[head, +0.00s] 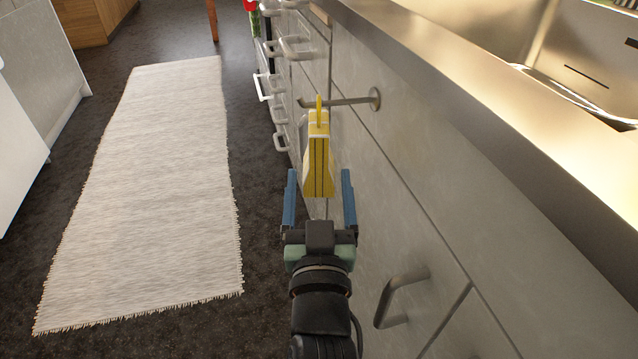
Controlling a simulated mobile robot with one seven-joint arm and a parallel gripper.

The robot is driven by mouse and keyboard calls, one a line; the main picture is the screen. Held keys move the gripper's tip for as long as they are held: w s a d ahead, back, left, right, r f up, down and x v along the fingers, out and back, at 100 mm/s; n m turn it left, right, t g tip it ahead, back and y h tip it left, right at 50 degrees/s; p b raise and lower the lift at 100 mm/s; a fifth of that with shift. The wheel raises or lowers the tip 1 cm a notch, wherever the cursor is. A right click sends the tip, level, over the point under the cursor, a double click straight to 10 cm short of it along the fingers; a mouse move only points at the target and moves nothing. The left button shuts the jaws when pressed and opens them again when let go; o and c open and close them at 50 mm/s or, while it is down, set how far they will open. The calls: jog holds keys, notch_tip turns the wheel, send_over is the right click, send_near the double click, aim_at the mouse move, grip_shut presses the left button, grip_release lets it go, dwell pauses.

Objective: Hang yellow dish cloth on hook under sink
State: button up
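The yellow dish cloth (319,165) hangs in folds with dark stripes in the head view. Its narrow yellow loop at the top crosses the metal hook (350,101), a bar sticking out from the grey cabinet front below the sink. The loop appears to be around the bar, and the cloth hangs below it. My gripper (319,175) is open, with its blue fingers wide apart to the left and right of the cloth's lower part. Gaps show between the cloth and both fingers. The far side of the cloth is hidden.
The steel counter edge (440,90) and sink (490,30) are above right. A cabinet handle (399,297) sticks out at lower right, and several handles line the drawers beyond the hook. A pale rug (150,190) lies on the open dark floor at left.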

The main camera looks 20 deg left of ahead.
jog(key=shift+o, duration=0.6)
jog(key=shift+s, duration=0.1)
jog(key=p+v, duration=0.2)
jog(key=v, duration=1)
jog(key=shift+s, duration=0.35)
jog(key=shift+s+d+f, duration=0.1)
jog(key=shift+d, duration=0.1)
